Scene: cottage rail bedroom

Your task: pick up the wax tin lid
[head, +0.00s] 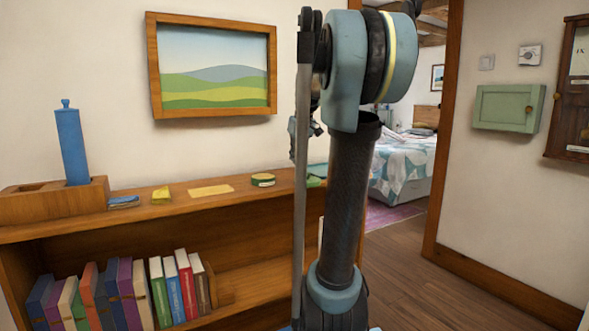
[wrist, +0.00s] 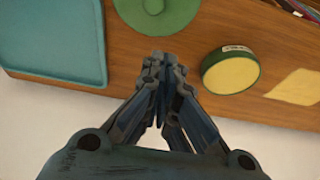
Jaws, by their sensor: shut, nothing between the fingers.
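A flat green disc with a small round raised middle, which looks like the wax tin lid (wrist: 180,12), lies on the wooden shelf top at the upper edge of the wrist view, partly cut off. A round green tin with a pale yellow top (wrist: 231,72) sits to its lower right; it also shows on the shelf in the head view (head: 263,180). My gripper (wrist: 163,62) is shut and empty. In the wrist view its fingertips appear just below the disc and left of the tin. In the head view my arm hides most of the gripper.
A teal tray (wrist: 52,75) lies left of the disc. A pale yellow cloth or card (wrist: 295,87) lies right of the tin. Farther left on the bookshelf (head: 140,215) are a yellow item (head: 161,194) and a blue bottle (head: 71,145) in a wooden holder. A wall stands behind the shelf.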

